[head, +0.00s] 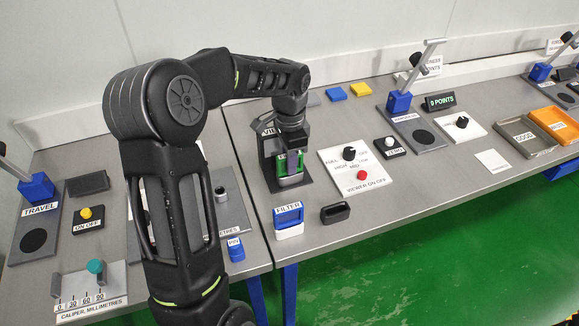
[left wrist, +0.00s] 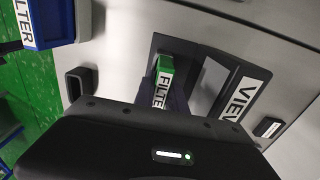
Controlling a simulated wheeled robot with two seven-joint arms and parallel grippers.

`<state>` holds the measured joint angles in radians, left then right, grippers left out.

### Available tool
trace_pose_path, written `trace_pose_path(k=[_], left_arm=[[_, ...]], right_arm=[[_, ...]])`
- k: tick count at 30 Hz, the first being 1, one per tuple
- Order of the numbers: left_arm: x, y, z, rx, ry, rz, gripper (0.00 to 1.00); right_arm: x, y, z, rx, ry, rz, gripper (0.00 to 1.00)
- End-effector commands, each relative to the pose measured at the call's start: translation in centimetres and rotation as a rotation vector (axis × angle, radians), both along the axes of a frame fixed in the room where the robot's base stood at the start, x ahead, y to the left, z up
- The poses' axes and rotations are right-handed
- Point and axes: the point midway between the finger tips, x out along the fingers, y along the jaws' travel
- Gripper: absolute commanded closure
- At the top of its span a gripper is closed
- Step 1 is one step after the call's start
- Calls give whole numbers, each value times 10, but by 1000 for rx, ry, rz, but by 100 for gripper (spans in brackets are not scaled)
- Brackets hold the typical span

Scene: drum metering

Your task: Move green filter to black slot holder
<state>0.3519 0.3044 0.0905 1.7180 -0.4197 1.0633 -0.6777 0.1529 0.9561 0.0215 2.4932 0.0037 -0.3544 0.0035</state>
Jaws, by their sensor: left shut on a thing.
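The green filter (left wrist: 164,74), with a white FILTER label, shows at the viewer's front; a little of its green also shows in the head view (head: 282,162). My left gripper (head: 291,150) points down over it and is shut on it. I cannot tell whether the filter is still seated in the viewer (left wrist: 238,94). The black slot holder (head: 335,212) stands on the table in front of the viewer, to the right of the blue filter, and looks empty; it also shows in the left wrist view (left wrist: 82,82). My right gripper is out of view.
The blue filter (head: 288,214) stands in a white holder near the table's front edge. A viewer control panel (head: 359,170) with a black knob and red button lies to the right. A blue PIN block (head: 236,249) is at the left. Bare table surrounds the black holder.

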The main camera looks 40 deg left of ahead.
Motion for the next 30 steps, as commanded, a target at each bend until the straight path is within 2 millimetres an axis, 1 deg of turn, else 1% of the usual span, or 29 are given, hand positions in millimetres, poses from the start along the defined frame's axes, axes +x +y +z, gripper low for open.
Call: trace_pose_path(k=[30], left_arm=[[0, 0, 33, 0, 0, 0, 100]], right_arm=[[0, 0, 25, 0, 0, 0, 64]])
